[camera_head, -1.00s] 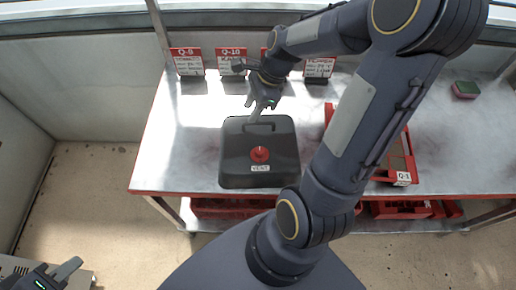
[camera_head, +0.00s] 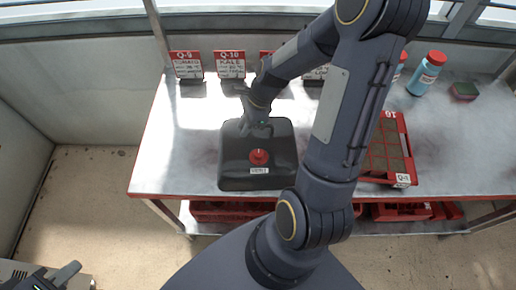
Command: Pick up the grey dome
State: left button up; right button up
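The grey dome (camera_head: 236,176) is a dark, rounded box with a red knob and a "VENT" label, resting on the metal table left of centre. My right gripper (camera_head: 254,131) is over its back edge, where it hides the dome's handle. I cannot tell whether the fingers are open or closed around the handle. My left gripper (camera_head: 56,275) is at the bottom left corner, low and far from the table, partly cut off by the frame; its opening is unclear.
Signs, including the Q-10 card (camera_head: 230,64), line the back edge.

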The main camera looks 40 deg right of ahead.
grip_shut()
jog(key=shift+r, duration=0.15)
